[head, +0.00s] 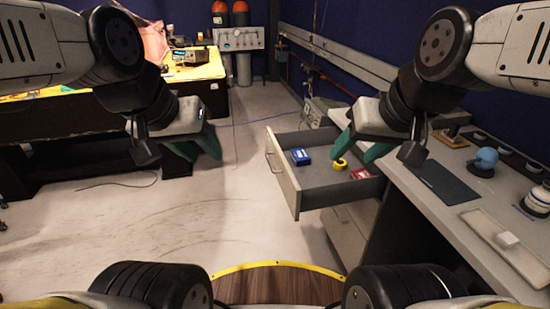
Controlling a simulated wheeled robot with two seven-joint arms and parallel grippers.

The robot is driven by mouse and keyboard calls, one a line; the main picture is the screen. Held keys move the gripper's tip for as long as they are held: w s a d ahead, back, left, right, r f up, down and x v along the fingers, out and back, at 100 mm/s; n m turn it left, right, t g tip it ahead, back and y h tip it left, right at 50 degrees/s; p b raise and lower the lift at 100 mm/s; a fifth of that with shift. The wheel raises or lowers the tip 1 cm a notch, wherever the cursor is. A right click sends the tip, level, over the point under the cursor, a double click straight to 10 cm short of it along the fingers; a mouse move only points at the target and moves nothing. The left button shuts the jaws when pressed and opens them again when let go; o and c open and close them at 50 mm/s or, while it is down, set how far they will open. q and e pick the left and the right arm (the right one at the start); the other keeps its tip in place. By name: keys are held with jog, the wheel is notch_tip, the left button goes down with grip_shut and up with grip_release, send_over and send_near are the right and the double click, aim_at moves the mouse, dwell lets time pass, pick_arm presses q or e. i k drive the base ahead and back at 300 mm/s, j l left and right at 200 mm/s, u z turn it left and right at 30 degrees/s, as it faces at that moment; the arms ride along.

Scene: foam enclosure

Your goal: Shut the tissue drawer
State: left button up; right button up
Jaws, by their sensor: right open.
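The drawer (287,193) is pulled well out of the grey cabinet below the right-hand counter. Its pale front faces left, with a handle on it.
The counter (408,193) on the right holds a dark mat (445,181), a blue-topped item (483,162) and a pale tray (505,243). A dark desk (75,137) stands at the left. The floor (190,220) left of the drawer is clear.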

aim_at(317, 184)
jog(key=i+l, duration=0.55)
jog(key=i, duration=0.2)
